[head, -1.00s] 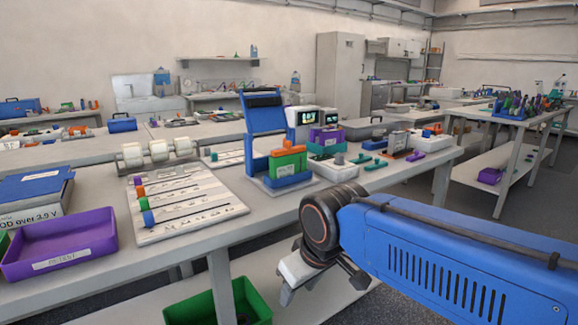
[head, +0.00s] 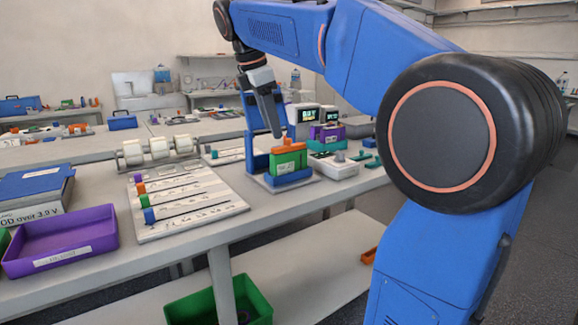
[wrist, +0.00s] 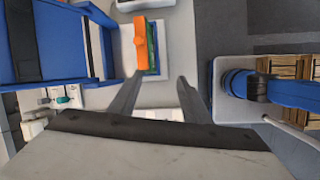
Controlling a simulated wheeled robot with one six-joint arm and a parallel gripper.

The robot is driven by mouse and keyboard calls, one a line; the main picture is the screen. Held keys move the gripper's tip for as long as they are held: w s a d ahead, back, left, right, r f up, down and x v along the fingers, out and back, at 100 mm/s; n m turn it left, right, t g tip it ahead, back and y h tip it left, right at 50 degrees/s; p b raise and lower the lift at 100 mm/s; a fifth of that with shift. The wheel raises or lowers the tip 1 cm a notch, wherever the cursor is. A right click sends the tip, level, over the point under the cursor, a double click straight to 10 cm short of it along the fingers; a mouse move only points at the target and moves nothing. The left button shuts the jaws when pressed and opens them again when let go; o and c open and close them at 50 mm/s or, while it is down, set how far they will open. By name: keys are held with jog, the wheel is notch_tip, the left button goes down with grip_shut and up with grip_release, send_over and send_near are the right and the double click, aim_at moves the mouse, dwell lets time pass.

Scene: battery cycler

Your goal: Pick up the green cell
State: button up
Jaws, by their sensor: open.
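The green cell (head: 288,162), a green block with an orange top, stands upright in a blue holder (head: 291,178) on the bench. In the wrist view its orange top (wrist: 140,42) hides most of the green body (wrist: 153,52). My gripper (head: 274,132) hangs above and beside the cell, pointing down. In the wrist view my gripper (wrist: 160,80) has its two fingers apart, with nothing between them. The cell lies beyond the fingertips, towards the left finger. I cannot tell the exact height gap.
A blue upright panel (wrist: 32,40) stands close on the left in the wrist view. A white device (head: 336,166) sits right of the holder. A slotted white board (head: 190,203) and a purple tray (head: 62,243) lie left. A green bin (head: 250,300) is below.

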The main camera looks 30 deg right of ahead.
aim_at(283, 147)
jog(key=w+d+r+n, duration=0.1)
jog(key=w+r+n, duration=0.2)
jog(key=w+r, duration=0.15)
jog(key=shift+g+h, duration=0.3)
jog(key=shift+g, duration=0.1)
jog(key=x, duration=1.2)
jog(key=shift+d+f, duration=0.15)
jog(key=shift+f, duration=0.15)
jog(key=shift+d+x, duration=0.15)
jog(key=shift+x, duration=1.2)
jog(key=shift+d+x, duration=0.15)
jog(key=shift+x, duration=1.15)
jog(key=shift+r, duration=0.15)
grip_shut()
